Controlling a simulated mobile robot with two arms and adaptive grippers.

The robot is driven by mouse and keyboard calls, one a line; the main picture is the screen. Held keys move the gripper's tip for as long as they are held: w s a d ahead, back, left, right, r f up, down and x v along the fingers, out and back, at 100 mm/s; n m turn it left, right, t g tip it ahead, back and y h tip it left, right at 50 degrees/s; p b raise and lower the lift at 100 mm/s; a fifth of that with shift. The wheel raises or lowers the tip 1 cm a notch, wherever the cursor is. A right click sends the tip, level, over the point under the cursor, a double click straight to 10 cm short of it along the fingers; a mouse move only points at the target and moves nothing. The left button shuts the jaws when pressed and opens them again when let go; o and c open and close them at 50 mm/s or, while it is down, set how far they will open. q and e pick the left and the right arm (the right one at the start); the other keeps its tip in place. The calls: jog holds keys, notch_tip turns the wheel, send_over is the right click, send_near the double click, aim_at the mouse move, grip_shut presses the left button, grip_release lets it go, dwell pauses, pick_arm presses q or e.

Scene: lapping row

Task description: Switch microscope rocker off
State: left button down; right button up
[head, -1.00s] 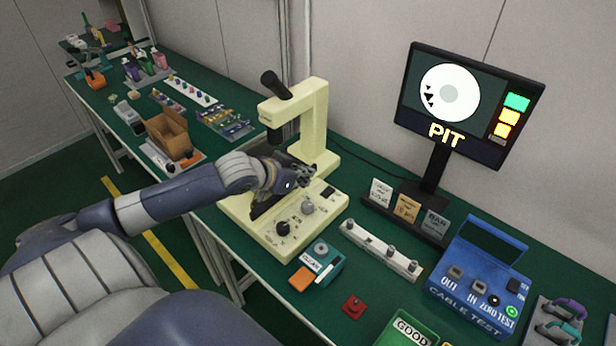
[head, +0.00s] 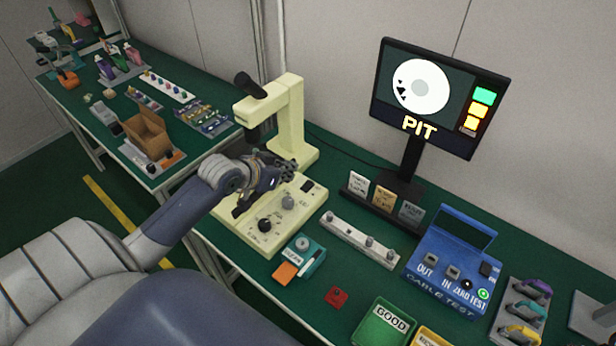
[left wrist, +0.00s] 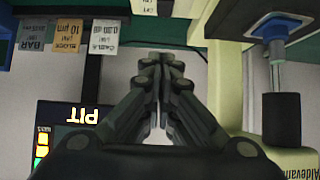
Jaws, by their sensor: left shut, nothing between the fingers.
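The cream microscope (head: 291,122) stands on the green bench in the head view, with its base (head: 262,238) toward me. A small dark rocker (head: 307,186) sits at the base's right rear edge; its tilt is too small to tell. Two round knobs, one black (head: 265,225) and one grey (head: 288,202), are on the base. My left gripper (head: 287,168) is over the base, beside the column, left of and apart from the rocker. In the left wrist view its fingers (left wrist: 160,75) are together and empty, with the microscope (left wrist: 232,70) at the right. The rocker cannot be made out there.
A monitor reading PIT (head: 437,95) stands behind right, with label cards (head: 384,197) before it. A strip with knobs (head: 360,240), a teal box (head: 300,260) and a blue cable tester (head: 452,265) lie right of the base. Bare bench shows between them.

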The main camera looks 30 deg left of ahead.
pick_arm(q)
jog(key=shift+w, duration=0.1)
jog(key=p, duration=0.1)
send_over(308, 187)
jog(key=f, duration=0.5)
jog(key=shift+s+a+f, duration=0.1)
jog(key=shift+s+f, duration=0.2)
jog(key=shift+s, duration=0.1)
jog(key=f, duration=0.3)
jog(key=shift+w+f+p, duration=0.1)
jog(key=shift+w+p, duration=0.25)
jog(key=shift+f, duration=0.6)
jog(key=shift+f, duration=0.1)
